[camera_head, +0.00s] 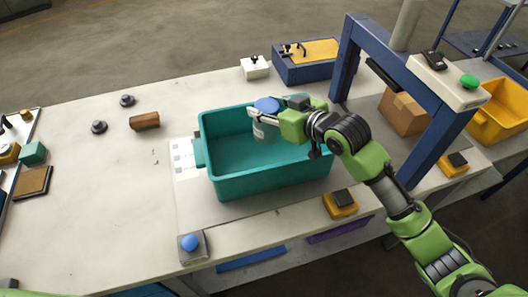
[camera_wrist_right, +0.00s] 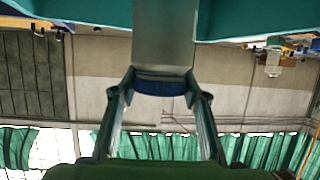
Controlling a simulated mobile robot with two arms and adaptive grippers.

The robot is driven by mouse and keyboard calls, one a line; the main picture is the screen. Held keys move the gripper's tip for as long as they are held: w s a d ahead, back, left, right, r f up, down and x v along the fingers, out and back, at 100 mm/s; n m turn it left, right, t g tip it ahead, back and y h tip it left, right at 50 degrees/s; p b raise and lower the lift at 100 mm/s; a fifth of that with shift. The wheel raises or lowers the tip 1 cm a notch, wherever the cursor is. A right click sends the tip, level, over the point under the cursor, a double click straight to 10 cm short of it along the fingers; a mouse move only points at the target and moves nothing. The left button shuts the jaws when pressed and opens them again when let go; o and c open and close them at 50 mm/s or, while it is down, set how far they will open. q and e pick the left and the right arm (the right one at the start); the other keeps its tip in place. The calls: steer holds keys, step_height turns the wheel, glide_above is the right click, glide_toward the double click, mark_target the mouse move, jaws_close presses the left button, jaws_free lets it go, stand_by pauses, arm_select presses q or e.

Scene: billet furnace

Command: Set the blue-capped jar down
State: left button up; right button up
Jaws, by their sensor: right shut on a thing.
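The jar (camera_head: 263,133) has a pale grey body and a blue cap (camera_head: 267,104). It is upright over the inside of the teal bin (camera_head: 260,186), near its back right part. My right gripper (camera_head: 262,115) is shut on the jar just below the cap, coming in from the right over the bin's rim. In the right wrist view the jar's grey body (camera_wrist_right: 164,35) and blue cap (camera_wrist_right: 162,87) sit between the two fingers. I cannot tell whether the jar's base touches the bin floor. My left gripper is not in view.
The bin stands on the pale bench (camera_head: 90,200). A blue frame (camera_head: 432,140) and a cardboard box (camera_head: 402,112) stand to its right. A blue button box (camera_head: 191,246) and a yellow-black one (camera_head: 341,204) are in front. The bench left of the bin is largely clear.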

mark_target(266, 132)
steer(key=f, duration=0.2)
steer(key=f+p, duration=0.1)
steer(key=f, duration=0.1)
steer(key=shift+w+a+f, duration=0.15)
steer(key=shift+a+f, duration=0.05)
steer(key=shift+f, duration=0.2)
step_height(266, 132, down, 4)
steer(key=shift+d+r, duration=0.1)
steer(key=shift+r, duration=0.05)
steer(key=shift+f+p, duration=0.3)
steer(key=shift+f, duration=0.2)
steer(key=o, duration=1.6)
steer(key=shift+f, duration=0.2)
steer(key=shift+r, duration=0.15)
